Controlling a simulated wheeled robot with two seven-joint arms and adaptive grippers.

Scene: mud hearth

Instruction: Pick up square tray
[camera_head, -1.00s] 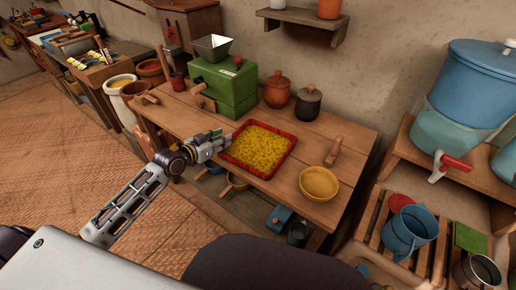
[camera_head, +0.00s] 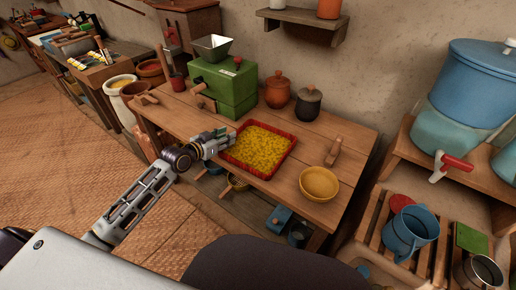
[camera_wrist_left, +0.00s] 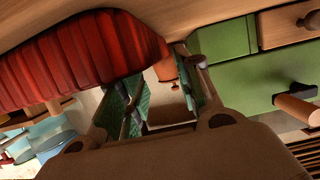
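The square tray (camera_head: 287,157) is red with a ridged outer wall and is full of small yellow pieces. It lies flat on the wooden table. My left gripper (camera_head: 224,138) is at the tray's left corner, beside its rim. In the left wrist view, the tray's red wall (camera_wrist_left: 75,60) fills the upper left. The left gripper's fingers (camera_wrist_left: 160,80) are apart there, with the tray's end close to the gap. I cannot tell whether a finger touches the tray. My right gripper is not in view.
A green mill (camera_head: 226,86) stands behind the tray, with two lidded pots (camera_head: 277,91) to its right. A yellow bowl (camera_head: 319,183) and a wooden piece (camera_head: 333,151) lie right of the tray. Bare table (camera_head: 290,200) shows in front.

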